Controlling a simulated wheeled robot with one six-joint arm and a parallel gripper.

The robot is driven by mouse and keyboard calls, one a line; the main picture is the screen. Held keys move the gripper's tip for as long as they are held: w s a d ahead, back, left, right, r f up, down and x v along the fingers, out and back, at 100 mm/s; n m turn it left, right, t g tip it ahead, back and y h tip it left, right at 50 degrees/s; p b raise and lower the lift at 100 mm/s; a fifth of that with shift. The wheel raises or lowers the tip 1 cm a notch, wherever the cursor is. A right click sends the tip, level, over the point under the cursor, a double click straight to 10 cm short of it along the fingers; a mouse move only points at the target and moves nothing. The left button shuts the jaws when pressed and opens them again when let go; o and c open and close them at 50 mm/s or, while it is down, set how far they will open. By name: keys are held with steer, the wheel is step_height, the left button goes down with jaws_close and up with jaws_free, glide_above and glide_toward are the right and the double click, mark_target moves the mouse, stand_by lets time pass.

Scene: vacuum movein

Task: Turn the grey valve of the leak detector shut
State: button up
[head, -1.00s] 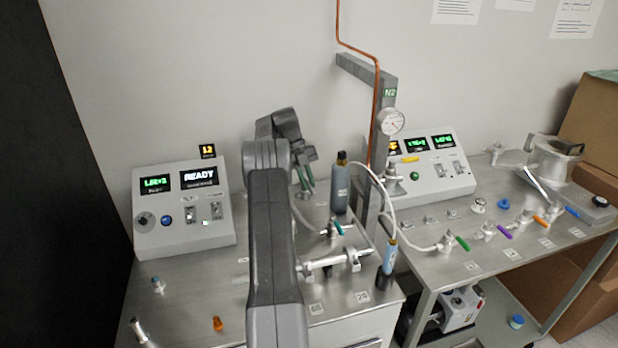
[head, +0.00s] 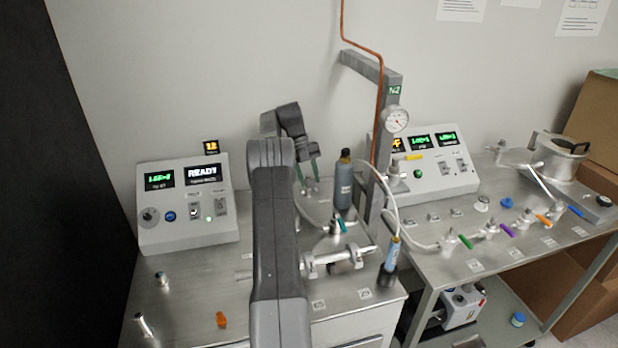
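The leak detector stands at left on the metal bench, with a sloped control panel (head: 188,203) whose screen reads READY. A horizontal metal pipe (head: 325,259) with clamps lies on the bench right of my arm. A teal-handled valve (head: 340,225) sits behind it. I cannot make out a grey valve handle for certain; my arm hides part of the bench. My gripper (head: 307,177) hangs above the back of the bench, left of a dark bottle. Its two green-tipped fingers are apart with nothing seen between them.
The dark bottle (head: 343,183) and a blue torch-like tool (head: 391,258) stand close to the right of my arm. An orange part (head: 221,319) lies at front left. The right bench carries colour-handled valves and a second panel (head: 428,165).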

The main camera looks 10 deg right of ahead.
steer(key=shift+r, duration=0.1)
step_height(320, 180, up, 10)
steer(key=p, duration=0.5)
steer(key=shift+f, duration=0.2)
steer(key=shift+d+f+b, duration=0.1)
steer(key=shift+f+b, duration=2.45)
steer(key=shift+f, duration=2.45)
steer(key=shift+r, duration=0.1)
